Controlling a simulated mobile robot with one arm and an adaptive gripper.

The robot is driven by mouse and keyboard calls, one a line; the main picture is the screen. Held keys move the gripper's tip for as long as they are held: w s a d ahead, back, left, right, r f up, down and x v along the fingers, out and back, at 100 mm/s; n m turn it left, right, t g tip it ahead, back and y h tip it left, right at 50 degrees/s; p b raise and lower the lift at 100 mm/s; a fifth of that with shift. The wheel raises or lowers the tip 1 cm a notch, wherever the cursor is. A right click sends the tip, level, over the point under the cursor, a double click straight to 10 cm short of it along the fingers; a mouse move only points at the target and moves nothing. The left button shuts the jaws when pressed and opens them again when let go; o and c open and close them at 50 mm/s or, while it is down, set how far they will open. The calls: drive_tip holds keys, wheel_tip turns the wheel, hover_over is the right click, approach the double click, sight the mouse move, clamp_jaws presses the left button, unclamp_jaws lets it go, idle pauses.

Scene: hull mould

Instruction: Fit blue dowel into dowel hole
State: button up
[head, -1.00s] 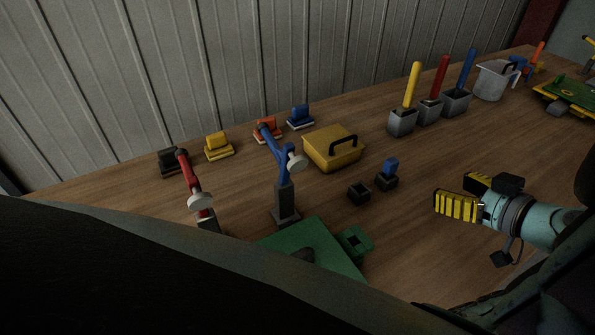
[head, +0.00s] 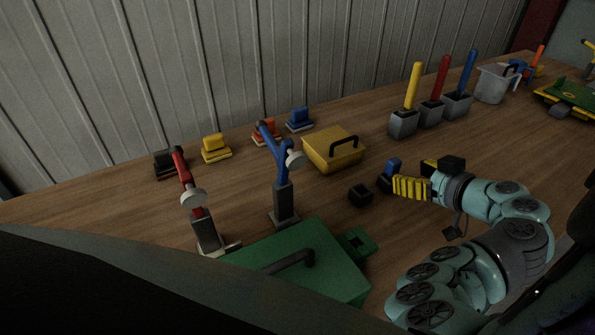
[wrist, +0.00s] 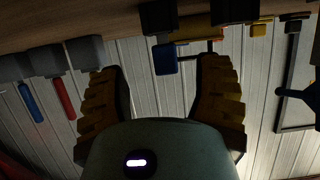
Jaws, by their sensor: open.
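The blue dowel (head: 394,166) is a short blue peg standing upright in a small black block (head: 384,183). An empty-looking black block (head: 360,194) sits just left of it, with a dark recess on top that may be the dowel hole. My gripper (head: 408,175) has yellow ribbed fingers and is open, pointing left, close to the right of the dowel. In the wrist view, which is upside down, the blue dowel (wrist: 165,60) shows between the spread fingers. The near finger hides part of the dowel's block in the head view.
A yellow box (head: 333,150) with a black handle stands behind. A green box (head: 310,265) and a green block with a square hole (head: 358,243) lie in front. Grey holders with yellow, red and blue sticks (head: 430,113) stand behind my gripper. Blue (head: 283,165) and red (head: 184,170) stands are left.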

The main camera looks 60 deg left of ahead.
sight(396, 168)
drive_tip(key=x, duration=0.1)
drive_tip(key=p+x, duration=0.1)
drive_tip(key=x, duration=0.2)
drive_tip(key=shift+s+a+r, duration=0.2)
drive_tip(key=shift+s+a, duration=0.1)
drive_tip(key=shift+a, duration=0.2)
drive_tip(key=shift+w+a+f, duration=0.1)
drive_tip(key=shift+a+f, duration=0.05)
drive_tip(key=shift+a, duration=0.1)
drive_tip(key=shift+c, duration=0.2)
clamp_jaws()
